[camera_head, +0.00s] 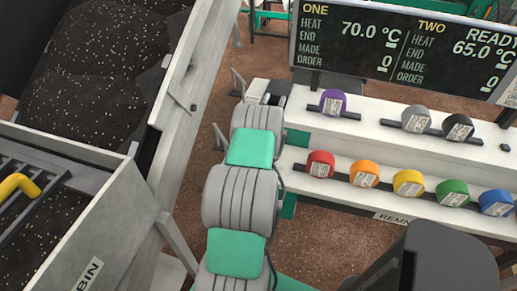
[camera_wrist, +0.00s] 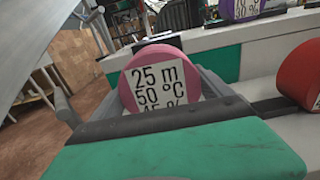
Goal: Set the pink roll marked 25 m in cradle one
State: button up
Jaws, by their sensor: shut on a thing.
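The pink roll (camera_wrist: 148,62) faces me in the wrist view, its white label reading 25 m and 50 °C, with the lower line partly hidden. My gripper (camera_wrist: 165,95) is shut on the roll, its grey fingers at either side. In the head view the roll and the fingers do not show. The display (camera_head: 400,48) has a ONE side reading 70.0 °C and a TWO side reading 65.0 °C. I cannot make out cradle one clearly in either view.
A red roll (camera_head: 320,163) stands on the lower white shelf, right of my gripper in the wrist view. Orange, yellow, green and blue rolls follow it. Purple (camera_head: 333,101), grey and black rolls stand on the upper shelf. Bins of dark material (camera_head: 95,75) are at left.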

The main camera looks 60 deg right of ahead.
jog(key=shift+f, duration=1.2)
jog(key=shift+f, duration=0.1)
